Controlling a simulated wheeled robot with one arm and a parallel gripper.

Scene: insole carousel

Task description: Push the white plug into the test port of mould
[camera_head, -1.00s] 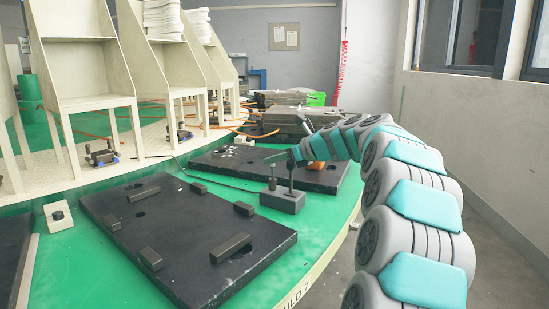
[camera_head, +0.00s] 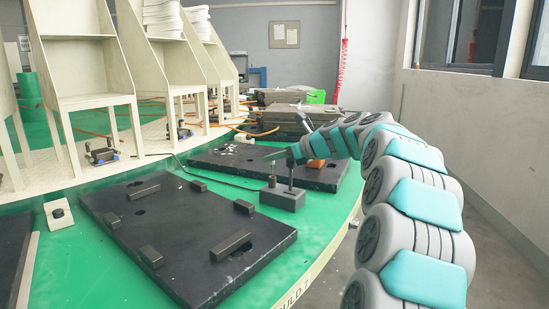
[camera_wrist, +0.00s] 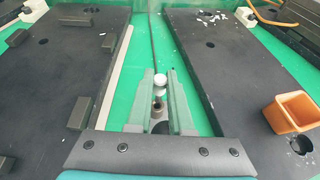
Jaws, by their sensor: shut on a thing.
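In the wrist view the white plug (camera_wrist: 160,80) is a small round-topped piece between the two green fingers of my gripper (camera_wrist: 160,82), near their tips. The gripper is shut on it. A metal test port (camera_wrist: 158,105) stands just below the plug in the picture, on a dark block (camera_wrist: 161,128) between the fingers. I cannot tell whether plug and port touch. In the head view my gripper (camera_head: 276,155) is over the same block (camera_head: 283,200), which carries a short post (camera_head: 272,181) and a taller one. The plug is too small to make out there.
A black mould plate (camera_head: 190,235) with raised bars lies in front on the green table. Another black plate (camera_head: 222,167) lies behind. An orange bin (camera_wrist: 291,113) stands on the right-hand plate in the wrist view. Pale seat-like stands (camera_head: 85,80) line the left.

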